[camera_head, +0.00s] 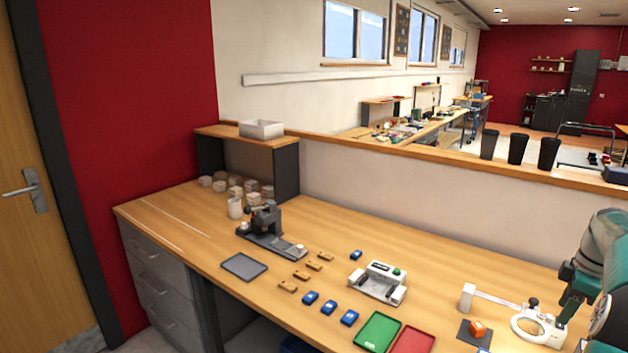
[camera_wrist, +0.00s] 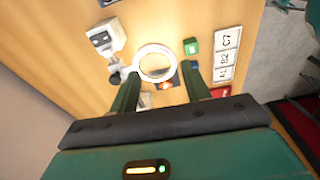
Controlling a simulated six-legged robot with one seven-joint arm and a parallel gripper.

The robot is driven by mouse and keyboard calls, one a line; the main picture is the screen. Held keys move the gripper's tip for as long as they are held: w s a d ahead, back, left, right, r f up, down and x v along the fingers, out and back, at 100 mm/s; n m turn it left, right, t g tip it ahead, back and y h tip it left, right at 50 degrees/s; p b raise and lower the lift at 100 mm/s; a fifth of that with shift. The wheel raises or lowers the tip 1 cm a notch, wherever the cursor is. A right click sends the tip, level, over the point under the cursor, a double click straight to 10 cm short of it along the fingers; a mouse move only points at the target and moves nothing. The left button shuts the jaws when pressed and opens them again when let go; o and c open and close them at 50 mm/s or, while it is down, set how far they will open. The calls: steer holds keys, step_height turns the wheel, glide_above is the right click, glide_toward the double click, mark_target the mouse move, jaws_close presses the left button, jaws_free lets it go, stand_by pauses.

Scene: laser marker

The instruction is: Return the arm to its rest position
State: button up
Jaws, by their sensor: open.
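My arm (camera_head: 600,255) shows at the right edge of the head view, teal and grey, over the right end of the workbench (camera_head: 430,250). My gripper (camera_wrist: 160,85) is open in the wrist view, its two green fingers spread and nothing held between them. Beyond the fingers is a white ring magnifier (camera_wrist: 139,67), also in the head view (camera_head: 514,327) close to my arm. An orange block (camera_wrist: 165,86) shows partly between the fingers; in the head view (camera_head: 478,328) it lies on a dark pad.
A white device with a green button (camera_head: 380,280), a green tray (camera_head: 377,332), a red tray (camera_head: 412,341), blue blocks (camera_head: 330,307) and wooden blocks (camera_head: 301,275) lie left of my arm. A black press (camera_head: 265,225) stands farther left. A low partition (camera_head: 440,205) runs behind.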

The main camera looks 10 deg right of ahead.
steer(key=w+a+r+m+h, duration=0.1)
steer(key=w+a+r, duration=0.15)
steer(key=a, duration=0.75)
steer(key=w+a+r+m+t, duration=0.1)
steer(key=a+r, duration=0.3)
steer(key=a, duration=0.5)
steer(key=w+a+r+m+h, duration=0.1)
steer(key=a+r, duration=0.2)
steer(key=a, duration=0.7)
steer(key=s+a+f+m+t, duration=0.1)
steer(key=s+a+f+m, duration=0.1)
steer(key=s+a, duration=0.5)
steer(key=s+a+f+m+t+y, duration=0.1)
steer(key=s+a, duration=0.6)
steer(key=a, duration=0.8)
steer(key=shift+f+m+t, duration=0.7)
steer(key=shift+f+m, duration=0.2)
steer(key=shift+f, duration=0.05)
steer(key=shift+a, duration=0.1)
steer(key=shift+c, duration=1.2)
